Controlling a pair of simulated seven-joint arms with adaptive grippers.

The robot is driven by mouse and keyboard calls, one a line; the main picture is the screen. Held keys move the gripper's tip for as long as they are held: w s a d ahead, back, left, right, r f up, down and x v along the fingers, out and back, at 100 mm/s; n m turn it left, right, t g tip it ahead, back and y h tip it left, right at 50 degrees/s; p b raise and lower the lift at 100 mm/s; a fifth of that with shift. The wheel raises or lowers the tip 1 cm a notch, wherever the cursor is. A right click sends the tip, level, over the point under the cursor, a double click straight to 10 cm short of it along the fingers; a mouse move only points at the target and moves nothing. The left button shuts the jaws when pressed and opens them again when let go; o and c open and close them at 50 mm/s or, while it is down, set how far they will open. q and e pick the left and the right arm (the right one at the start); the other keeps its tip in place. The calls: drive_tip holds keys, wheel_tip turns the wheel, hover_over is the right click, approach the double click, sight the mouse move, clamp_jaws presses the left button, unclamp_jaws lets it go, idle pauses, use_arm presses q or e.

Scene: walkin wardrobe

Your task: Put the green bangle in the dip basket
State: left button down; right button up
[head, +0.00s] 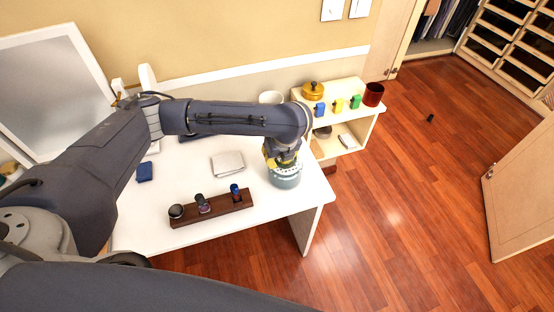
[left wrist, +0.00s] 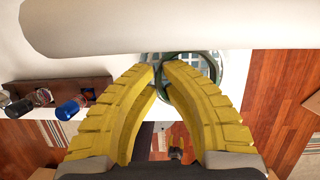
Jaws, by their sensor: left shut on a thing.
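My left gripper (head: 282,157) points down over the right end of the white table. Its yellow fingers show large in the left wrist view (left wrist: 162,72) and are shut on the green bangle (left wrist: 218,84), a dark green ring. The dip basket, a pale grid (left wrist: 207,66), shows through and behind the ring. In the head view a pale blue-grey round vessel (head: 286,180) stands right below the gripper, partly hidden by it. I cannot tell whether the bangle touches the basket.
A dark wooden holder (head: 226,207) with several small bottles stands on the white table (head: 270,215). A folded grey cloth (head: 228,163) lies behind it. A shelf unit (head: 345,118) with small coloured items stands at the back right. A white rounded body (left wrist: 120,25) fills the top of the wrist view.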

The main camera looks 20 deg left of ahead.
use_arm(q)
drive_tip(key=shift+f, duration=0.3)
drive_tip(key=c, duration=1.5)
unclamp_jaws()
drive_tip(key=shift+c, duration=0.2)
drive_tip(key=shift+r, duration=0.1)
drive_tip(key=v, duration=1.2)
drive_tip(key=shift+r, duration=0.1)
